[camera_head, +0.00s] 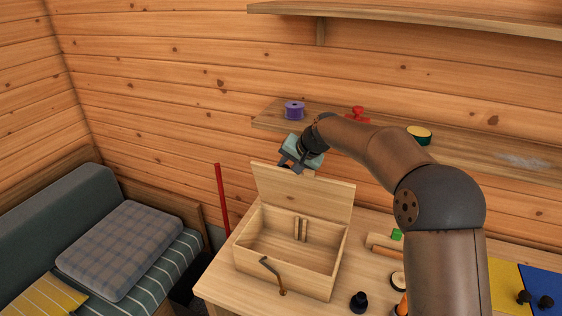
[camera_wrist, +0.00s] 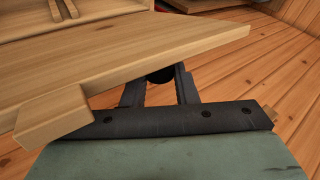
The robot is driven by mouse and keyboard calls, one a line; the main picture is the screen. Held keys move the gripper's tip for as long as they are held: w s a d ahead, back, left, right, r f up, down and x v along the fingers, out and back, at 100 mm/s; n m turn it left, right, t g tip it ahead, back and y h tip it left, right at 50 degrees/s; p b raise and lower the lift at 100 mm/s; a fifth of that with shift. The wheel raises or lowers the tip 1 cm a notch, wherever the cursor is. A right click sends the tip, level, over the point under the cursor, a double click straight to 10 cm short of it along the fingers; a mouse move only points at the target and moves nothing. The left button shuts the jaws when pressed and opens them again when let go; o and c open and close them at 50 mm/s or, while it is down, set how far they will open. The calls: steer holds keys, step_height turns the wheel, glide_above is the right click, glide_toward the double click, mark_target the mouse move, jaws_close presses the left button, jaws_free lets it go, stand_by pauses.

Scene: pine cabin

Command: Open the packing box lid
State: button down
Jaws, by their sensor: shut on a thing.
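The packing box (camera_head: 290,283) is a pale wooden box on the table. Its lid (camera_head: 318,197) stands roughly upright at the back edge, and the box's inside shows. My gripper (camera_head: 290,163) is at the lid's upper left, by its top edge and partly behind it. In the wrist view the lid (camera_wrist: 120,62) is a board crossing from left to right. There my gripper's fingers (camera_wrist: 158,93) are on both sides of a dark round knob (camera_wrist: 160,75) against the lid and look shut on it. The exact contact is partly hidden by the lid.
A dark hooked tool (camera_head: 269,268) lies at the box's front wall. A shelf (camera_head: 385,132) with a purple spool (camera_head: 294,110) runs behind my arm.

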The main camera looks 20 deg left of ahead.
steer(key=shift+w, duration=0.15)
steer(key=c, duration=1.1)
jaws_free()
steer(key=b+v, duration=0.4)
steer(key=v, duration=1.3)
steer(key=shift+r, duration=0.2)
